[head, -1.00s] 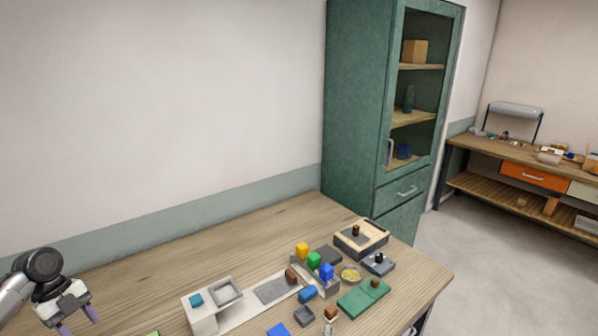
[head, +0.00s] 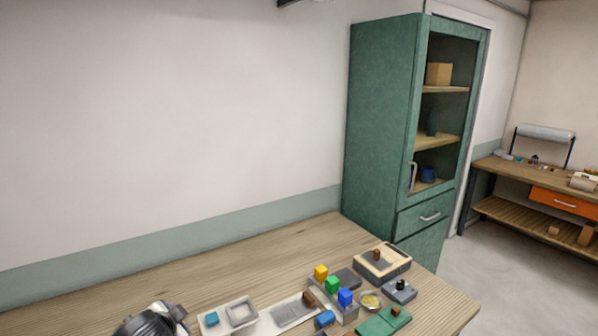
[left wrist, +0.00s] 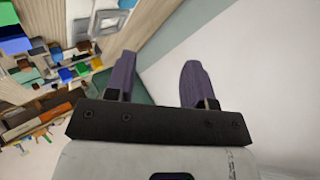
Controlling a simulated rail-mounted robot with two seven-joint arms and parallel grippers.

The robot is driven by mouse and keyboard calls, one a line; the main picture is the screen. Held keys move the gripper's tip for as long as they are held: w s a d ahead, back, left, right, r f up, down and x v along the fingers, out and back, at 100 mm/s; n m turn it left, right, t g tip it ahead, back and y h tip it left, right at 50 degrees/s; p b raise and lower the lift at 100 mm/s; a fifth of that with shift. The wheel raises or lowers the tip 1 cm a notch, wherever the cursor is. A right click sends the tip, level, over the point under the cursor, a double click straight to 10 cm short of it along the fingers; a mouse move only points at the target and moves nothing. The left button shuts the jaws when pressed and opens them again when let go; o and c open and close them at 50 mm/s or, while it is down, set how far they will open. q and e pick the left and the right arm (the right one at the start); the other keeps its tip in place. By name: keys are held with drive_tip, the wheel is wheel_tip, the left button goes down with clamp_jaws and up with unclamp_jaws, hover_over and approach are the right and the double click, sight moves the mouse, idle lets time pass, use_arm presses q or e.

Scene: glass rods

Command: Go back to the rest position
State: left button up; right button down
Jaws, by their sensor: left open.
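My left gripper (left wrist: 158,82) shows in the left wrist view with its two purple fingers spread apart and nothing between them. Behind the fingers are the pale wall and the table's edge. In the head view only a dark part of my left arm shows at the bottom left, in front of the wooden table (head: 255,262); its fingers are out of the picture there. My right gripper is in neither view.
The table holds a white tray unit (head: 242,314), yellow (head: 321,272), green (head: 333,284) and blue (head: 345,297) blocks, a brass dish (head: 370,301), a wooden box (head: 398,267) and a green board (head: 372,327). A green cabinet (head: 378,130) stands behind. The table's left-back area is clear.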

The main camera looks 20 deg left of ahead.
use_arm(q)
drive_tip(key=s+d+f+t+h, duration=0.1)
drive_tip(key=s+d+f, duration=0.35)
drive_tip(key=d, duration=0.25)
drive_tip(key=s+d+f+h, duration=0.1)
drive_tip(key=s+d+f, duration=0.2)
drive_tip(key=s+d, duration=0.3)
drive_tip(key=s+d+f+n+g+h, duration=0.1)
drive_tip(key=s+d+f+g+h, duration=0.2)
drive_tip(key=s+f, duration=0.6)
drive_tip(key=s+d+f+n+g, duration=0.1)
drive_tip(key=s+d+f+g, duration=0.2)
drive_tip(key=s+d+f, duration=0.55)
drive_tip(key=w+a+p+v, duration=0.1)
drive_tip(key=p+v, duration=0.9)
drive_tip(key=w+a+r+p+v, duration=0.1)
drive_tip(key=w+a+p+v, duration=0.1)
drive_tip(key=p+v, duration=0.7)
drive_tip(key=shift+w+p+v, duration=0.2)
drive_tip(key=shift+p+v, duration=0.15)
drive_tip(key=shift+v, duration=0.85)
